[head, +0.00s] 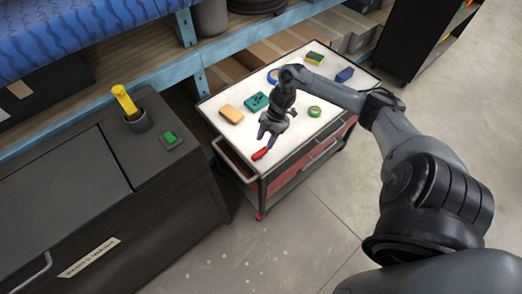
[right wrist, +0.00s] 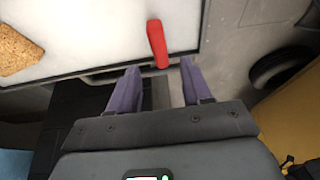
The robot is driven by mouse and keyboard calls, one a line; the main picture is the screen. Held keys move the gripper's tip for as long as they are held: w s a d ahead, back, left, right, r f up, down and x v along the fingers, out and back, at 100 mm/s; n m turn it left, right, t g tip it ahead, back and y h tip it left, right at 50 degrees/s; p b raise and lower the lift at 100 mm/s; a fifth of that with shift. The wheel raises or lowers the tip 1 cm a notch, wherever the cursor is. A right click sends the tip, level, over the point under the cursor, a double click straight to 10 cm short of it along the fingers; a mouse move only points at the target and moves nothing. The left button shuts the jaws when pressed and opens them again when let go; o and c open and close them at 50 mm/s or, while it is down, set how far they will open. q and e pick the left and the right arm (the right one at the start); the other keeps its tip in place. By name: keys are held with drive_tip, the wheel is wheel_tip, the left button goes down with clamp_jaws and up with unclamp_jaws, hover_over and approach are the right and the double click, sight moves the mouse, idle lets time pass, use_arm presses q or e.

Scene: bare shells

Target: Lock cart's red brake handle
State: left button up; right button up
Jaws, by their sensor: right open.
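The cart (head: 290,150) has a white top and stands beside the shelving. Its red brake handle (head: 260,154) sits at the near left edge of the top. In the right wrist view the red handle (right wrist: 157,42) points toward the gripper, with its lower end close to the gap between the fingertips. My right gripper (head: 270,134) is open just above and beside the handle. Its two purple fingers (right wrist: 159,67) are apart with nothing clearly held; whether they touch the handle I cannot tell. My left gripper is in neither view.
On the cart top lie an orange-brown block (head: 231,114), a teal piece (head: 255,102), a green tape roll (head: 314,111), a blue block (head: 345,74) and a sponge (head: 314,58). A dark cabinet (head: 80,200) stands to the left. Open floor (head: 300,230) lies in front.

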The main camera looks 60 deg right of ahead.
sight(260, 152)
drive_tip(key=shift+b+x, duration=0.45)
drive_tip(key=shift+x, duration=2.6)
clamp_jaws()
